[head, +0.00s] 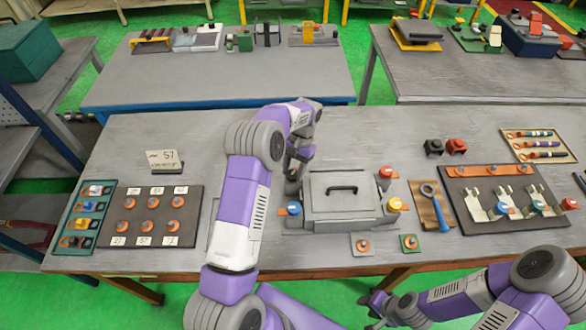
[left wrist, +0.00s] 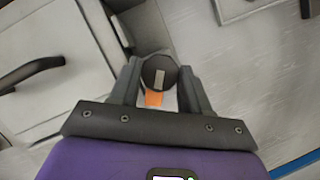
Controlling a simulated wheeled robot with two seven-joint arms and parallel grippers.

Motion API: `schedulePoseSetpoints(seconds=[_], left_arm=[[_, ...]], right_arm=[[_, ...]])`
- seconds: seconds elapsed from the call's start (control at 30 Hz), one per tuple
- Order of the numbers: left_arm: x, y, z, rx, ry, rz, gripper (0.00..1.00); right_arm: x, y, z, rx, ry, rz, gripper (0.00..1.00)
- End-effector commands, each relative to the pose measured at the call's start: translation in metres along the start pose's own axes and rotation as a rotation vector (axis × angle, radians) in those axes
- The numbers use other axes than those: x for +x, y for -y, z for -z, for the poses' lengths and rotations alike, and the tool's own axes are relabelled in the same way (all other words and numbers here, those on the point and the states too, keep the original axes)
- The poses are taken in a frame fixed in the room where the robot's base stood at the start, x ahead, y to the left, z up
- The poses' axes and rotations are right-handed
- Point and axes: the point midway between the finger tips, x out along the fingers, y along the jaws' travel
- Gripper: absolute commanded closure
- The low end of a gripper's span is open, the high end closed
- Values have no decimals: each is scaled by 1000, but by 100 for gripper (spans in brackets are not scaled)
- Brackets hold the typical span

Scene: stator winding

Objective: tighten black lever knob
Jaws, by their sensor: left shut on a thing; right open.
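The black lever knob (left wrist: 158,72) is a dark round cap with a light grey bar on top, over an orange piece (left wrist: 154,98) in the left wrist view. My left gripper (left wrist: 157,82) is shut on the knob, one finger on each side. In the head view my left gripper (head: 293,183) points down at the left back corner of a grey lidded box (head: 343,212), and it largely hides the knob there. My right gripper (head: 376,309) is open and empty, low in front of the table edge.
Around the box stand a blue knob (head: 293,208), a red knob (head: 386,171) and a yellow knob (head: 393,203). A blue wrench (head: 436,208) lies to the right. A board with orange knobs (head: 128,231) lies left. The table behind the box is clear.

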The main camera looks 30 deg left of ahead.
Motion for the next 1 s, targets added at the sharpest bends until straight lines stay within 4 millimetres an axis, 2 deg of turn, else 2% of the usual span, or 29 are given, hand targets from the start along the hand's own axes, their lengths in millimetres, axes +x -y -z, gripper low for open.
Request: schedulePoseSetpoints(seconds=[0.03,0.6,1.0], left_arm=[[-6,0,0,40,-10,21,84],[-6,-3,0,533,-9,228,84],[-5,-3,-1,771,-8,329,84]], right_arm=[[-1,0,0,0,0,0,57],[-1,0,0,0,0,0,57],[0,0,0,0,0,0,57]])
